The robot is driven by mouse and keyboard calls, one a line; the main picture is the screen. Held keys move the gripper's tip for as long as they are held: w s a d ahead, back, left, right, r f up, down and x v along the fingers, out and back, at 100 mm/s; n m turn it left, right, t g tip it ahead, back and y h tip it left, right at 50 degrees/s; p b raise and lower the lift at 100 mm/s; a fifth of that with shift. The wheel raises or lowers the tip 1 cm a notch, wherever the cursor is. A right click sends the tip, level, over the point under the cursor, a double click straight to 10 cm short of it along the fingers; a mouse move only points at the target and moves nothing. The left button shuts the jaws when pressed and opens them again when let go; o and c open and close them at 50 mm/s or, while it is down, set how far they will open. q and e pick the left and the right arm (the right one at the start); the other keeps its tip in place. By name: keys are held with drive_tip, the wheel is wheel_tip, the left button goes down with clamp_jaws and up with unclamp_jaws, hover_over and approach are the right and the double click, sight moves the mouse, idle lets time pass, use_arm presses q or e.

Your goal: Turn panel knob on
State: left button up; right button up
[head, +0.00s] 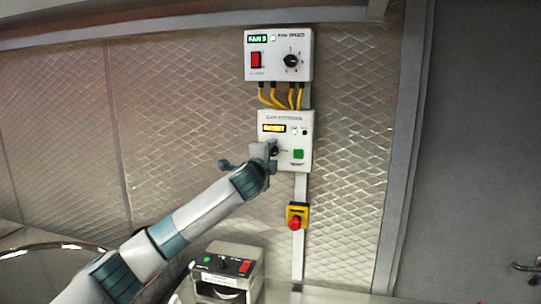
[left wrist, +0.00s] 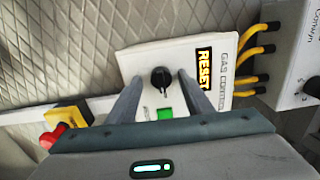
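The white gas control box (head: 304,124) is on the wall, with a lit yellow display, a green button (head: 298,154) and a black knob. In the left wrist view the knob (left wrist: 160,80) is plain on the box's face (left wrist: 140,58), and the display (left wrist: 205,80) reads RESET. My left gripper (head: 270,152) is at the box's lower left and partly hides the knob in the head view. In the left wrist view its two fingers (left wrist: 160,78) are apart, one on each side of the knob, with gaps showing. My right gripper is not in view.
A fan speed box (head: 278,68) with a red switch and dial is above, joined by yellow cables (head: 268,97). A red emergency button (head: 295,223) is below. A small metal unit (head: 226,272) stands lower down. A grey door (head: 480,150) is at right.

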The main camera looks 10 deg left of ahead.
use_arm(q)
drive_tip(key=shift+s, duration=0.1)
drive_tip(key=s+b, duration=0.8)
drive_tip(key=s, duration=0.9)
drive_tip(key=shift+a+b, duration=0.3)
drive_tip(key=shift+a, duration=0.05)
drive_tip(key=shift+s, duration=0.1)
